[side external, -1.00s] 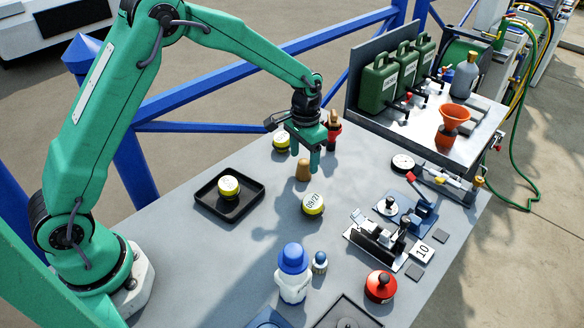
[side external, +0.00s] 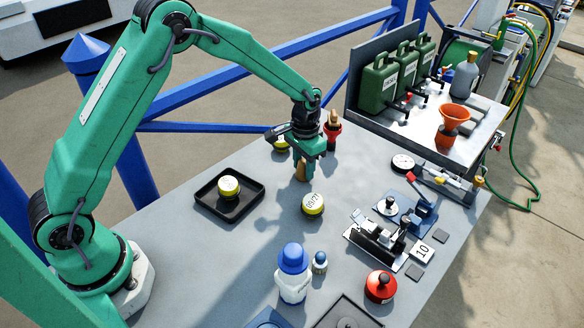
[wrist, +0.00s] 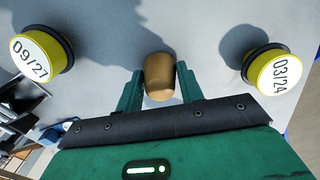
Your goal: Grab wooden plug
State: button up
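The wooden plug (side external: 301,172) is a small tan-brown stub standing upright on the grey table, partly covered by my fingers in the side view. My gripper (side external: 303,173) is lowered over it, one finger on each side. In the wrist view the plug (wrist: 159,78) sits between the two green finger tips (wrist: 160,86), with its rounded end showing. The fingers look open and very close to its sides; I cannot tell whether they touch it.
A yellow-capped piece marked 09/27 (wrist: 42,55) and one marked 03/24 (wrist: 269,71) flank the plug. A red-and-wood piece (side external: 333,125) stands close behind my gripper. A black tray (side external: 252,199) holds another yellow piece. A clamp fixture (side external: 376,240) lies front right.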

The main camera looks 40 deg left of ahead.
aim_at(304, 161)
jog(key=c, duration=0.4)
jog(key=shift+r, duration=0.8)
notch_tip(304, 161, up, 2)
jog(key=shift+r, duration=0.2)
jog(key=s+d+r, duration=0.2)
jog(key=d, duration=0.1)
jog(key=s+d+r, duration=0.2)
jog(key=d, duration=0.1)
jog(key=s+d+r, duration=0.3)
jog(key=shift+s+d, duration=0.1)
jog(key=shift+d, duration=0.05)
